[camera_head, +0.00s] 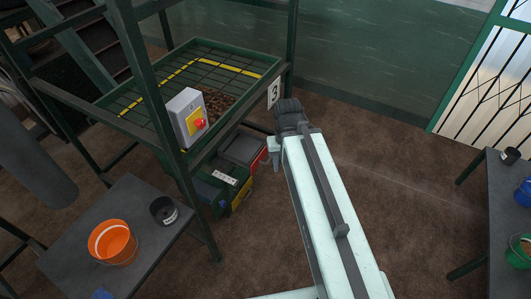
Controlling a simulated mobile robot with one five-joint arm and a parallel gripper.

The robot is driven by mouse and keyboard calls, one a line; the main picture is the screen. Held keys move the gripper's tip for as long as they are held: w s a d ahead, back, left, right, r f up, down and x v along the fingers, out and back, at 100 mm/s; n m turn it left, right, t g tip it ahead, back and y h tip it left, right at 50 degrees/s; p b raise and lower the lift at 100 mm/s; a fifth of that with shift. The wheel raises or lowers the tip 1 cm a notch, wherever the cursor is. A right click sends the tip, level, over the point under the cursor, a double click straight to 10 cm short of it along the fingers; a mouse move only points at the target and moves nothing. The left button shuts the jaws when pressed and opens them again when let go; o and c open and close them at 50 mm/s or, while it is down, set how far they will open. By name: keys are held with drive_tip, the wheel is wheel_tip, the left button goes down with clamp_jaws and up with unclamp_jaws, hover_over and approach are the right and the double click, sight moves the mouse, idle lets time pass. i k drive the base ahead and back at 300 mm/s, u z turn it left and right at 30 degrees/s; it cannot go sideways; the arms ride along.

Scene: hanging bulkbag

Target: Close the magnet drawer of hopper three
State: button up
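Hopper three is a green frame with a number 3 sign (273,91) and a mesh-topped tray (135,98) holding brown material. Below it is a dark green housing (212,188) with a yellow edge and a white label. A grey-topped box with red sides (243,148) sits beside it; it may be the magnet drawer, but I cannot tell how far it stands out. My gripper (274,160) is at the far end of my pale arm, just right of the red-sided box. My arm and wrist partly hide it, and contact with the box is unclear.
A control box with a red button (199,124) is mounted on the hopper frame. A grey table (130,200) at left holds an orange bucket (112,242) and a black cup (163,210). Another table (500,215) stands at right. Brown floor between is clear.

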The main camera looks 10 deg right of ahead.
sight(247, 149)
drive_tip(key=i, duration=0.9)
drive_tip(key=u, duration=0.05)
